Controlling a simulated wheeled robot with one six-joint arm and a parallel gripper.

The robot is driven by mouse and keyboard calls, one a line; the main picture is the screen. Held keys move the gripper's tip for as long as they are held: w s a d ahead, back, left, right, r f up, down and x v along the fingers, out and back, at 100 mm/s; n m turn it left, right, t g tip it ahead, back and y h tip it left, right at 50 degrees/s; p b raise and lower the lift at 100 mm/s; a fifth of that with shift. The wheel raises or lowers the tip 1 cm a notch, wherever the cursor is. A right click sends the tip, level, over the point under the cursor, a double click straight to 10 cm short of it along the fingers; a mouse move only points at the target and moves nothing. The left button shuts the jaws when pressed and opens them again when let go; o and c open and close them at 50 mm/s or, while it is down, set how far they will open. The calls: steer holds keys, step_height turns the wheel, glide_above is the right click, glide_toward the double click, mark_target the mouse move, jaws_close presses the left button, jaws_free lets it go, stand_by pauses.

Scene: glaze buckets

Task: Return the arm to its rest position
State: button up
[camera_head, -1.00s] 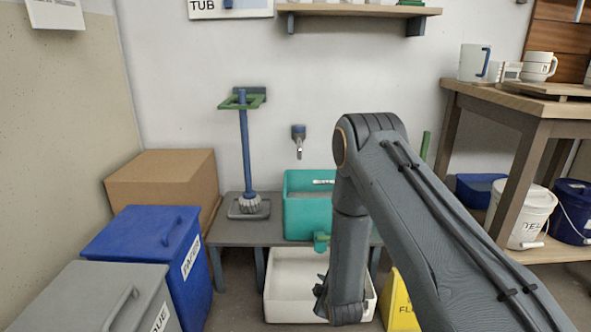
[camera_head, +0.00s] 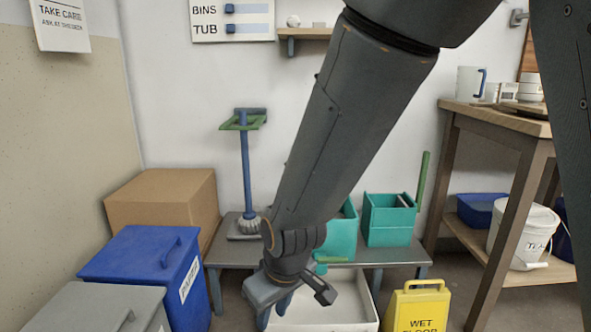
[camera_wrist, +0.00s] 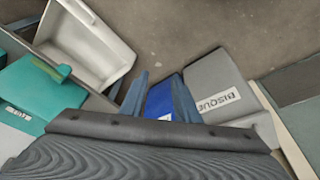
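My arm reaches down from the top right of the head view, its grey forearm crossing the middle of the picture. My gripper (camera_head: 273,311) hangs low at its end, in front of the white basin (camera_head: 345,312) and to the right of the blue paper bin (camera_head: 192,277). In the wrist view my gripper's two blue fingers (camera_wrist: 159,80) are spread apart. The blue bin (camera_wrist: 159,98) shows beyond the gap, and nothing is held.
Two teal tubs (camera_head: 389,220) stand on a low grey bench (camera_head: 400,256), one partly behind my forearm. A yellow wet-floor sign (camera_head: 418,306) stands at right, near a wooden table (camera_head: 505,118). A grey bin (camera_head: 90,300) and a cardboard box (camera_head: 160,198) are at left.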

steer(key=s+d+r+m+g+h, duration=0.15)
steer(key=s+r, duration=0.25)
steer(key=s, duration=0.4)
steer(key=s+d+r+m+g+y, duration=0.1)
steer(key=s+d+r, duration=0.15)
steer(key=s, duration=0.45)
steer(key=d+r+m+p, duration=0.3)
steer(key=d+r+p, duration=0.7)
steer(key=r+p, duration=0.3)
steer(key=d+r+m+h+p, duration=0.1)
steer(key=d+r+m+p, duration=0.2)
steer(key=d+r+p, duration=0.7)
step_height(320, 180, up, 4)
steer(key=p, duration=0.8)
steer(key=shift+s, duration=0.25)
steer(key=shift+w+a+h, duration=0.1)
steer(key=shift+a+h, duration=0.05)
steer(key=shift+h, duration=0.1)
